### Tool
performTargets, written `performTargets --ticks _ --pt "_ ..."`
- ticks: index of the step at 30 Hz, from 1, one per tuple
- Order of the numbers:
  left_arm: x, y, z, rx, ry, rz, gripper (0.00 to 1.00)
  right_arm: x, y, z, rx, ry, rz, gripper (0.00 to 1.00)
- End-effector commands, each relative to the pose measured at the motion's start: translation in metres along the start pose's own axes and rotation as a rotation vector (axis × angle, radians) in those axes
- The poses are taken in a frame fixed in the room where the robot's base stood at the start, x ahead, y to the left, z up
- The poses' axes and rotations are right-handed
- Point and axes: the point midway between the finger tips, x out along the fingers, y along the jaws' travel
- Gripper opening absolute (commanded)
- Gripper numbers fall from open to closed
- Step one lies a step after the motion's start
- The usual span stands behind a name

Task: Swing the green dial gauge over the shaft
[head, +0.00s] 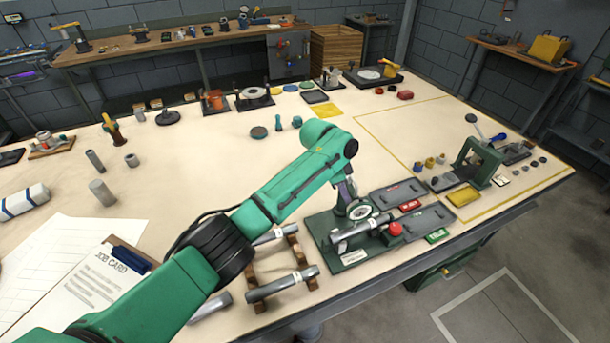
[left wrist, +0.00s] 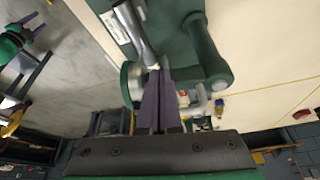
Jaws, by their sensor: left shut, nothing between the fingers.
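The dial gauge (head: 360,211) has a round white face and stands on a dark green fixture base (head: 352,258). A grey metal shaft (head: 359,230) lies across the fixture in front of the gauge. My left gripper (head: 348,201) points down at the gauge from above. In the left wrist view its purple-grey fingers (left wrist: 158,72) are together and empty. The gauge (left wrist: 131,84) shows there edge-on beside the fingertips, close to them; I cannot tell whether they touch. The shaft (left wrist: 134,30) and a thick green post (left wrist: 204,48) lie beyond.
A red knob (head: 396,229) stands at the fixture's right end. Grey trays (head: 427,219) with red and green labels lie to the right. A wooden rack (head: 299,257) with more shafts is left of the fixture. The table's front edge is close.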

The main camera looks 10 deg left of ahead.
Motion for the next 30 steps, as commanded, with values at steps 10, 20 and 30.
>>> performTargets --ticks 10,20,30 --pt "0.006 0.005 -0.015 0.013 0.000 0.005 0.00 0.004 -0.001 0.002 0.001 -0.002 -0.001 0.50" --pt "0.007 0.005 -0.017 0.014 0.000 0.006 0.00 0.004 0.000 0.003 0.000 -0.004 0.000 0.50" --pt "0.005 0.005 -0.016 0.013 0.000 0.006 0.00 0.001 0.003 0.003 -0.001 -0.005 0.004 0.50"
